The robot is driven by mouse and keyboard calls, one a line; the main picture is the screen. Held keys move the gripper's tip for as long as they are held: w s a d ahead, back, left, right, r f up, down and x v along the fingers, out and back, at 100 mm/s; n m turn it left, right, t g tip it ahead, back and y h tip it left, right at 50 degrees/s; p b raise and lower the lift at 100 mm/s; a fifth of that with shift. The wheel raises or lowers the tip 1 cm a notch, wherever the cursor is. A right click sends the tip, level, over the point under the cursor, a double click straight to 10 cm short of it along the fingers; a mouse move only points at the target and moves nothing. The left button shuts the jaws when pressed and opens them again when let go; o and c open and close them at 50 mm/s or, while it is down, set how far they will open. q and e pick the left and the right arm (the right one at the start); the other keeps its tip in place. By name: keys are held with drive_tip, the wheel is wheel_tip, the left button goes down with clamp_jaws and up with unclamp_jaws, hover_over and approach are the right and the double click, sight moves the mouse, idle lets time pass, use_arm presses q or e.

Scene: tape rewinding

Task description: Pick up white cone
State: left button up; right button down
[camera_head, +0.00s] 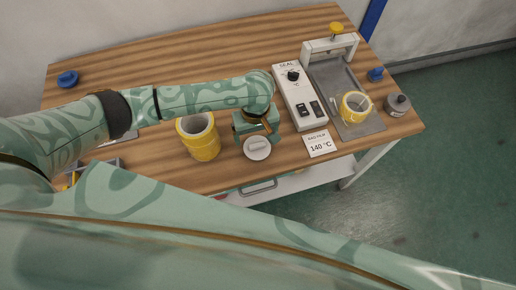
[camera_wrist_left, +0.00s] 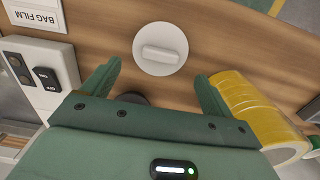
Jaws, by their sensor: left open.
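The white cone (camera_head: 257,148) stands near the front edge of the wooden table; from above it shows as a pale round disc with a raised bar across its top. It also shows in the left wrist view (camera_wrist_left: 160,48), just beyond the fingertips. My left gripper (camera_head: 257,134) hangs pointing down right behind it. Its two green fingers are spread, with nothing held between them in the left wrist view (camera_wrist_left: 159,76). The cone's height and the gap to the fingers are hard to tell. My right gripper is not in view.
A yellow tape roll (camera_head: 206,146) stands close to the left of my left gripper. To the right are the sealer control box (camera_head: 297,103), a bag film card (camera_head: 320,143), a grey tray (camera_head: 329,70) with a yellow ring (camera_head: 347,108), and a grey weight (camera_head: 397,105). A blue piece (camera_head: 67,79) lies far left.

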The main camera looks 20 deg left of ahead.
sight(257, 143)
use_arm(q)
drive_tip(key=shift+f, duration=0.6)
drive_tip(key=f+b, duration=0.3)
drive_tip(key=f, duration=0.1)
drive_tip(key=shift+s+d+f+b, duration=0.1)
drive_tip(key=shift+d+f+b, duration=0.1)
drive_tip(key=shift+f+b, duration=0.2)
drive_tip(key=shift+r, duration=0.2)
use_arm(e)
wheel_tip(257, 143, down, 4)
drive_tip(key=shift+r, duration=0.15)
use_arm(q)
drive_tip(key=c, duration=0.7)
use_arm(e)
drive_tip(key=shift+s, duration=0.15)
use_arm(q)
drive_tip(key=shift+c, duration=0.2)
